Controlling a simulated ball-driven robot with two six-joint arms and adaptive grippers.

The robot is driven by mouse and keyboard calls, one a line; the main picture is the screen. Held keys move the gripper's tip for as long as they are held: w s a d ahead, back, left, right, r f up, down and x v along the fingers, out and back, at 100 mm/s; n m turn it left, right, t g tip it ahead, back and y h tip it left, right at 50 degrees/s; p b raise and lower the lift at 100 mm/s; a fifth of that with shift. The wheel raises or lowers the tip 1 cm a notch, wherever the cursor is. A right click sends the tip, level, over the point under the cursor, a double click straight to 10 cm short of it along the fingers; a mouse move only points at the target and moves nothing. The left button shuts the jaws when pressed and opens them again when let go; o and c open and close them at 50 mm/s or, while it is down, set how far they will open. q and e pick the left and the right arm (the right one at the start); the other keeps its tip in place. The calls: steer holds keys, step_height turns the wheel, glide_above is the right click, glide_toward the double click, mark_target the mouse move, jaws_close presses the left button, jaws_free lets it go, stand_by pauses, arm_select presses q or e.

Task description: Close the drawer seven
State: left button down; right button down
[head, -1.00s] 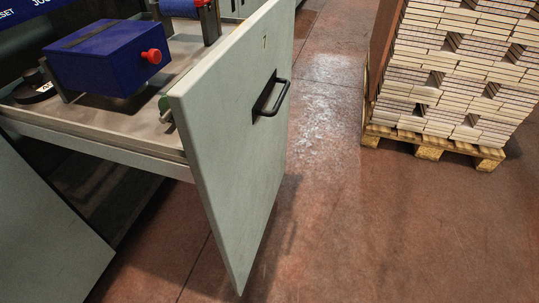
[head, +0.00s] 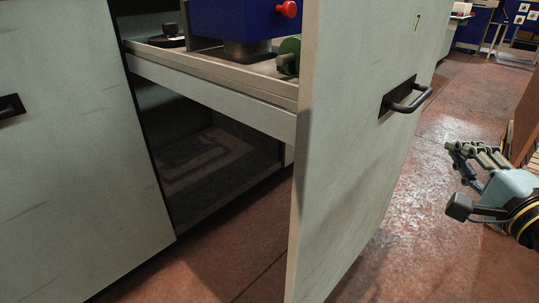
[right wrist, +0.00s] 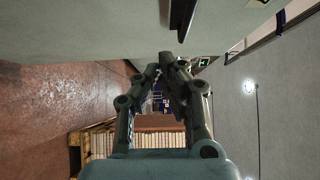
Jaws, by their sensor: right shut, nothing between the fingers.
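Drawer seven (head: 350,150) stands pulled out, its tall grey-green front marked "7" and angled across the middle of the head view. Its black handle (head: 409,101) sticks out on the upper right of the front. My right gripper (head: 453,150) is at the right of the head view, in front of the drawer front and lower than the handle, apart from both. In the right wrist view its fingers (right wrist: 167,62) come together, shut and empty. The drawer front (right wrist: 85,25) fills the top left there, with the handle (right wrist: 181,20) just above the fingertips. My left gripper is not in view.
The open drawer holds a blue box (head: 235,18) with a red knob and a green round part (head: 289,55). A closed grey front (head: 75,150) with a black handle stands at left. Reddish floor (head: 455,115) is clear beyond the drawer. Stacked blocks (right wrist: 145,142) show in the wrist view.

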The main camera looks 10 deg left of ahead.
steer(key=shift+w+r, duration=0.1)
steer(key=shift+r, duration=0.05)
